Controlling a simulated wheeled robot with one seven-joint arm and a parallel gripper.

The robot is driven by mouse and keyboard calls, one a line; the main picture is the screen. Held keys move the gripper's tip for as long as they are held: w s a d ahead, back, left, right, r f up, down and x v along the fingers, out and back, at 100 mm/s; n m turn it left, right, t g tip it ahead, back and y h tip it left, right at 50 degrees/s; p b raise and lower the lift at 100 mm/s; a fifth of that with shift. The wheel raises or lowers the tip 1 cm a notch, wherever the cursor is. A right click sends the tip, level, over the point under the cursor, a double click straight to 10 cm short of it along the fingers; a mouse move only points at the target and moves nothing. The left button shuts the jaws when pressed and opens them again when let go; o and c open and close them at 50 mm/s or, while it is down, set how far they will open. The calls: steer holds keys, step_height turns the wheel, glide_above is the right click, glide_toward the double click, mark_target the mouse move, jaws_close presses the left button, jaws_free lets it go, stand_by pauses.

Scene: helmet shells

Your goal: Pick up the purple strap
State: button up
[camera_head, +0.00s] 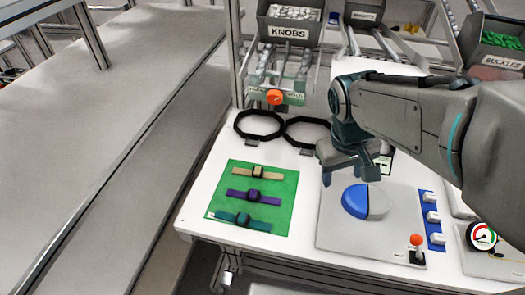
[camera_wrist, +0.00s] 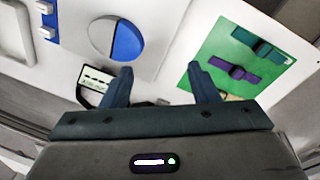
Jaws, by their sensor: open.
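The purple strap (camera_head: 252,197) lies on a green mat (camera_head: 286,184) at the left of the white table. It is the middle of three straps, between a tan strap (camera_head: 262,172) and a teal strap (camera_head: 244,221). In the wrist view the purple strap (camera_wrist: 226,71) lies to the right of my fingers, and the teal strap (camera_wrist: 258,46) is beyond it. My gripper (camera_head: 352,178) is open and empty, above the table to the right of the mat. In the wrist view its two fingers (camera_wrist: 160,84) are spread apart. The tan strap is mostly hidden behind the right finger there.
A blue and white disc (camera_head: 357,201) sits on a grey panel below my gripper, with a red-topped joystick (camera_head: 416,241) and a gauge (camera_head: 481,236) further right. Black octagonal rings (camera_head: 258,124) lie behind the mat. A knobs bin (camera_head: 290,32) stands at the back.

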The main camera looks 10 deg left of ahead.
steer(key=w+a+f+n+g+h+p, duration=0.1)
steer(key=w+a+n+p, duration=0.1)
steer(key=w+a+n, duration=0.5)
steer(key=n+h+p, duration=0.2)
steer(key=n+p, duration=0.1)
steer(key=n, duration=0.3)
glide_toward(253, 194)
steer(key=f, duration=0.2)
steer(key=w+f, duration=0.1)
steer(key=shift+d+g+p, duration=0.3)
steer(key=shift+p, duration=0.1)
steer(key=shift+s+p+x, duration=0.2)
steer(key=shift+p+x, duration=0.8)
steer(key=shift+x, duration=1.8)
steer(key=shift+d, duration=0.15)
steer(key=c, duration=1.1)
steer(key=shift+o, duration=0.2)
steer(key=shift+r, duration=0.2)
